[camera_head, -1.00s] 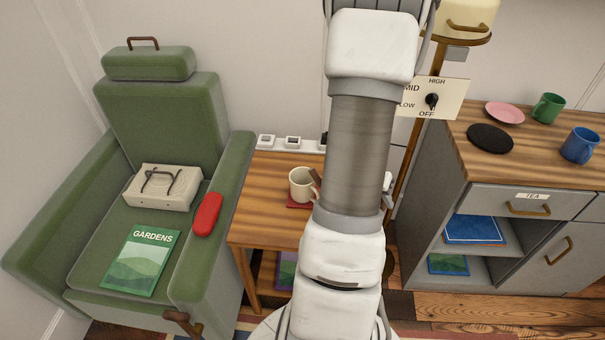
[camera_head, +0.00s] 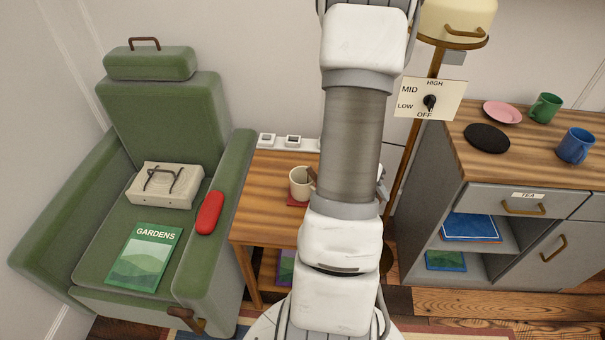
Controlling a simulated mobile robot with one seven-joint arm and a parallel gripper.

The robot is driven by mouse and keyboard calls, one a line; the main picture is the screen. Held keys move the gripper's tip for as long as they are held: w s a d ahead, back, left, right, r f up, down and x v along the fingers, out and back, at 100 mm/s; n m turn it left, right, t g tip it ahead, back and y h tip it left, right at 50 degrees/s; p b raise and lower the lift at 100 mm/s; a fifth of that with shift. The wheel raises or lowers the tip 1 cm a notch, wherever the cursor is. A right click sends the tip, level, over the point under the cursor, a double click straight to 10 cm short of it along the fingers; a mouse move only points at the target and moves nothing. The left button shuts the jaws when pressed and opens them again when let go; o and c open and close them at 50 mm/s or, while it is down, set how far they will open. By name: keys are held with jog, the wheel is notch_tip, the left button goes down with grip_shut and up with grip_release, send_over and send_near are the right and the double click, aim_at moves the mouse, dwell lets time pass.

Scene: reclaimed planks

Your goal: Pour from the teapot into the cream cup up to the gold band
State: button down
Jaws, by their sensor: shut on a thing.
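The cream cup (camera_head: 297,183) stands upright on a red coaster (camera_head: 294,201) on the wooden side table. Its gold band and the level inside cannot be made out. A small brown piece (camera_head: 313,176) shows at the cup's right rim, beside my arm. It may be the teapot's spout, but I cannot tell for sure. The rest of the teapot is not visible. My arm comes down the middle of the picture and hides the table right of the cup. My gripper is hidden behind the arm.
A green armchair (camera_head: 165,110) on the left holds a GARDENS book (camera_head: 146,258), a red case (camera_head: 209,213) and a cream box (camera_head: 163,185). The grey cabinet (camera_head: 440,195) on the right carries a black mat (camera_head: 487,138), pink plate (camera_head: 502,111), green mug (camera_head: 544,107) and blue mug (camera_head: 575,146).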

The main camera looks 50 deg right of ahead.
jog(key=shift+w+a+r+g+p, duration=0.1)
jog(key=shift+w+r+g+p, duration=0.4)
jog(key=shift+w+r+p, duration=0.4)
jog(key=shift+w+a+r+g+p, duration=0.1)
jog(key=shift+w+r+g+p, duration=0.45)
jog(key=shift+r+p, duration=0.55)
dwell(6.0)
